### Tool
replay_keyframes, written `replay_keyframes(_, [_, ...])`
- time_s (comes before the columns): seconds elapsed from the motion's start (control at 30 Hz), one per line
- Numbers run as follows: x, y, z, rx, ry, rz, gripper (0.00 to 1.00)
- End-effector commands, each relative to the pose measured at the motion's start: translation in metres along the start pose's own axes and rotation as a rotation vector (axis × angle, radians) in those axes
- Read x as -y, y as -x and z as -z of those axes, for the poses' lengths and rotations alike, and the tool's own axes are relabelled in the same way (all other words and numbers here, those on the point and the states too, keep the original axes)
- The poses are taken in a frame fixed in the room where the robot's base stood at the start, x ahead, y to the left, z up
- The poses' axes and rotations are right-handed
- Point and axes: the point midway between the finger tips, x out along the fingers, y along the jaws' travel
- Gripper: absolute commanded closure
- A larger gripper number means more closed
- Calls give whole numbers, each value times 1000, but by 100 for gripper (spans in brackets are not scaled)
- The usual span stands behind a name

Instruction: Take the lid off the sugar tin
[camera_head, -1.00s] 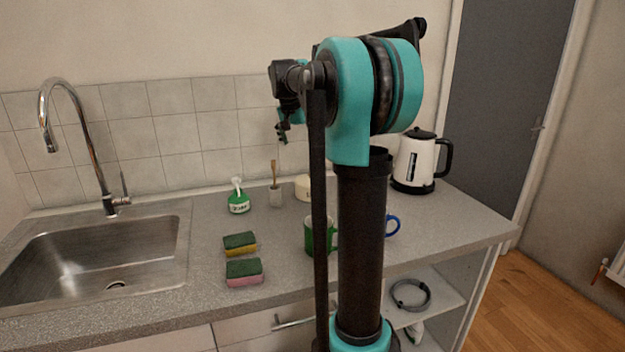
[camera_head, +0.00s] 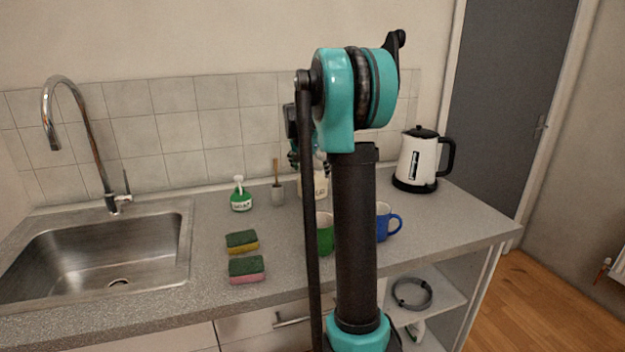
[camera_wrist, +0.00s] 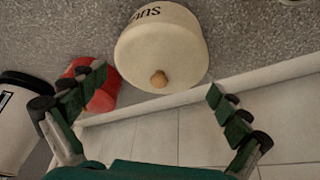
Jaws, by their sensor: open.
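The sugar tin (camera_wrist: 165,25) is cream, with partial dark lettering on its side. Its round cream lid (camera_wrist: 165,60) carries a small wooden knob (camera_wrist: 159,79) and is on the tin. My gripper (camera_wrist: 157,82) is open and empty, with one green-padded finger on each side of the lid in the wrist view, apart from the knob. In the head view the tin (camera_head: 320,187) stands at the back of the counter, partly hidden by my arm. My gripper (camera_head: 310,163) is above it there, also partly hidden.
A red object (camera_wrist: 102,92) stands close beside the tin, by the left finger. The white kettle (camera_head: 417,160) is to the right. A green mug (camera_head: 325,235) and blue mug (camera_head: 383,222) stand in front. A green bottle (camera_head: 241,198) and brush holder (camera_head: 278,195) are left; tiled wall (camera_head: 225,140) behind.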

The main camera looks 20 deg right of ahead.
Motion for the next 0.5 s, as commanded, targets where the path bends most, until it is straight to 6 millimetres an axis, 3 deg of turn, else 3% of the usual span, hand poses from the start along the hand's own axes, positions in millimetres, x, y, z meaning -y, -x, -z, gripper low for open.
replay_keyframes(0.27, [0,-4,0,0,0,0,0])
replay_keyframes(0.5, [0,-4,0,0,0,0,29])
